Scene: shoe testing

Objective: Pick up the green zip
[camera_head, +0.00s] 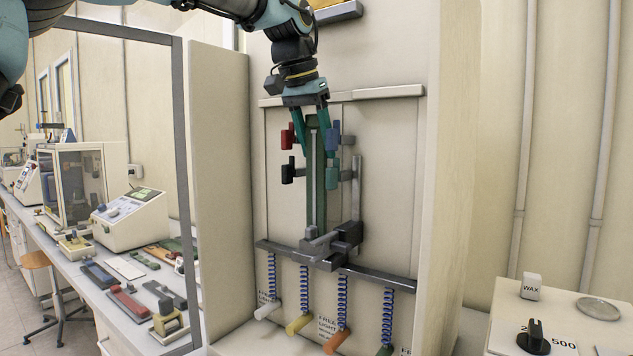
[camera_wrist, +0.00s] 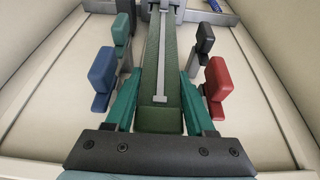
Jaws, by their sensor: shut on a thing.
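The green zip (camera_head: 320,190) is a long, upright green strip with a pale metal line down its middle. It stands against the panel of the test rig, its lower end at a grey metal clamp (camera_head: 322,245). My gripper (camera_head: 315,140) is at the strip's top end, with a teal finger on each side, shut on it. In the wrist view the zip (camera_wrist: 172,60) runs away from between the fingers to the clamp, still in the rig. The contact faces of the fingers are partly hidden.
Red (camera_head: 287,137), black (camera_head: 288,170), blue (camera_head: 334,133) and teal (camera_head: 332,172) blocks stick out close beside the zip. Below hang several blue springs (camera_head: 304,284) with coloured handles. A bench with samples and machines (camera_head: 132,217) is at left, a machine with a black knob (camera_head: 535,338) at right.

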